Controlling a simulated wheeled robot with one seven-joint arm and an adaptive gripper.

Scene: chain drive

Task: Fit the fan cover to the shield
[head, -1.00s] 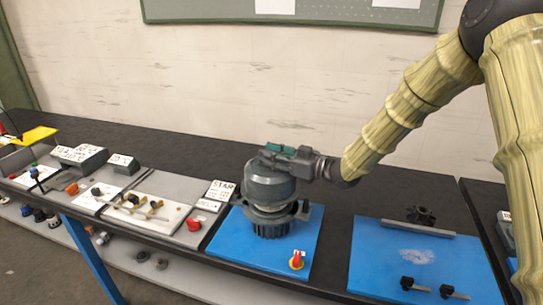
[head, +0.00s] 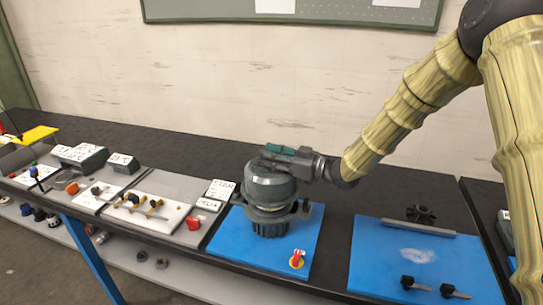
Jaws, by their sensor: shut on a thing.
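The fan cover (head: 270,185), a dark grey-green dome, sits over the motor (head: 270,226) on a blue board. A lighter ring-shaped part (head: 268,211), which may be the shield, shows just below the cover's lower edge. I cannot tell whether the cover touches it or is fully seated. My gripper (head: 277,152) comes in from the right and is shut on the top of the cover. Its fingertips are partly hidden against the cover.
A second blue board (head: 375,260) at right holds a black fan wheel (head: 421,214), a grey bar (head: 404,227) and two black-knobbed parts (head: 415,283). Panels with a red button (head: 194,223) stand left. The table behind is clear.

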